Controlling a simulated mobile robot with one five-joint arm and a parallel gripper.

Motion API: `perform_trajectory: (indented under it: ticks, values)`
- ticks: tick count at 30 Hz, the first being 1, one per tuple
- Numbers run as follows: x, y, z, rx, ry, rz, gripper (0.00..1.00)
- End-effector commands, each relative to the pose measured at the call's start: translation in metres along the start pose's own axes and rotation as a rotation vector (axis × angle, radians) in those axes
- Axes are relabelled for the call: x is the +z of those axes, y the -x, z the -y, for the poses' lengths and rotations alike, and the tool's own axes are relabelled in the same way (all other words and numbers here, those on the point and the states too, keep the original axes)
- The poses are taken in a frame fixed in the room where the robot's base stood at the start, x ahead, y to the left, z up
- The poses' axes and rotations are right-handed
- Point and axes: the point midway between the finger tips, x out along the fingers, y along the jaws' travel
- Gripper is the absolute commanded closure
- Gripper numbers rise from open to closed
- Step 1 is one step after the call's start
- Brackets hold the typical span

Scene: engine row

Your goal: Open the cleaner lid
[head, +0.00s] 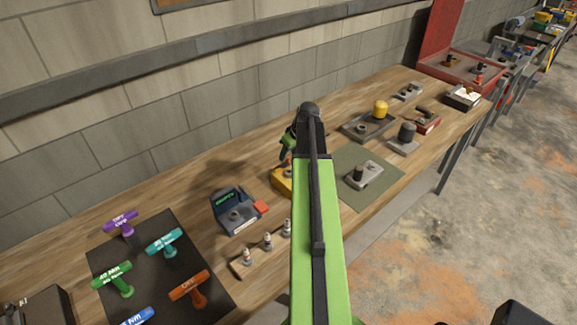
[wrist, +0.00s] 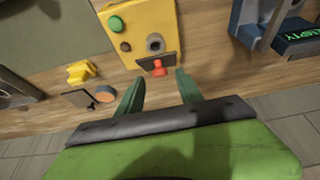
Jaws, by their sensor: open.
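The yellow cleaner box (wrist: 138,28) stands on the workbench in the wrist view, with a green button, a brown button and a grey round port on its face. A dark flap with a red knob (wrist: 159,68), which looks like the lid, sits at the box edge nearest my gripper. I cannot tell how far the flap is tilted. My gripper (wrist: 160,80) is open and empty, its two green fingers just short of the red knob, one on each side. In the head view the cleaner (head: 282,181) is partly hidden behind my arm, near my gripper (head: 288,146).
A dark blue tester (head: 236,211) with a green display stands left of the cleaner. A rack of spark plugs (head: 268,242) is in front. A green mat with a grey metal part (head: 364,175) lies to the right. A block wall runs behind the bench.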

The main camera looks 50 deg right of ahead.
Motion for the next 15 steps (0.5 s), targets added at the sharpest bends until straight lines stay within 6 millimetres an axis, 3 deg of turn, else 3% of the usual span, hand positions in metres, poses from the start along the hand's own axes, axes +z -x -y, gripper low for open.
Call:
perform_trajectory:
  ticks: [1,3,12,15]
  values:
    - [0.0021,-0.0163,-0.0003,0.0,0.001,0.0,0.57]
    - [0.0012,-0.0217,-0.0001,0.0,0.001,0.0,0.57]
    - [-0.0006,-0.021,0.0005,0.0,0.001,0.0,0.57]
    - [-0.0006,-0.0209,0.0006,0.0,0.001,0.0,0.7]
